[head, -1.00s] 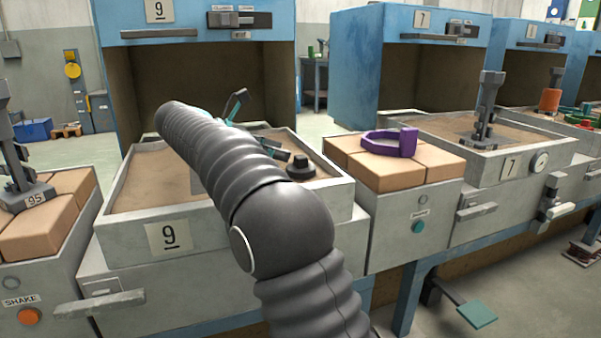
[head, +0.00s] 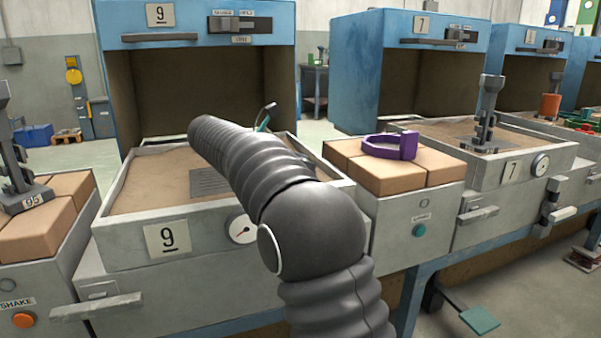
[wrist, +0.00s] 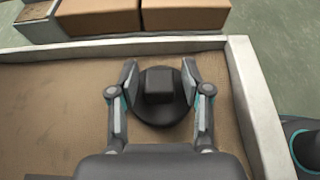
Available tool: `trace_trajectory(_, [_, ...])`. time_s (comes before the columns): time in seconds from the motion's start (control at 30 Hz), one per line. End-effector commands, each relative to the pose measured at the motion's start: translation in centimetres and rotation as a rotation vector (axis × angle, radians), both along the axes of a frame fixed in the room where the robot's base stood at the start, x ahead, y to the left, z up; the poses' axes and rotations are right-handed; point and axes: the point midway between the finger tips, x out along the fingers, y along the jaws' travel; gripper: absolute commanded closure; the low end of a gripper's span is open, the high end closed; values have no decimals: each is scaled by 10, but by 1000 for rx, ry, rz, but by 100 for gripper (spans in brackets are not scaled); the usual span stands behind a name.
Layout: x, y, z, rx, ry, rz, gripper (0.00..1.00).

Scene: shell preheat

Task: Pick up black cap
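The black cap (wrist: 160,112) is a round dark disc with a blocky knob on top. In the wrist view it sits on the brown sand inside the bed of station 9. My gripper (wrist: 160,76) is open, with one finger on each side of the knob. A gap shows between the knob and each finger, and the fingers overlap the disc's outer edge in the picture. I cannot tell the height of the fingertips over the sand. In the head view my arm hides the cap, and only a small part of my gripper (head: 265,117) shows behind it.
The pale wall of the sand tray (wrist: 256,100) runs close on the right in the wrist view. Tan blocks (wrist: 185,15) lie beyond its far wall. In the head view a purple clamp ring (head: 390,146) rests on those blocks. A blue hood (head: 195,20) stands over the tray.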

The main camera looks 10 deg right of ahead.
Motion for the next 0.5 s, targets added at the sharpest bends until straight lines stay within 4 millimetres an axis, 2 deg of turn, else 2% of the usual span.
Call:
trace_trajectory(0.03, [0,0,0,0,0,0,72])
trace_trajectory(0.13, [0,0,0,0,0,0,97])
trace_trajectory(0.17, [0,0,0,0,0,0,100])
trace_trajectory(0.5, [0,0,1,0,0,0,100])
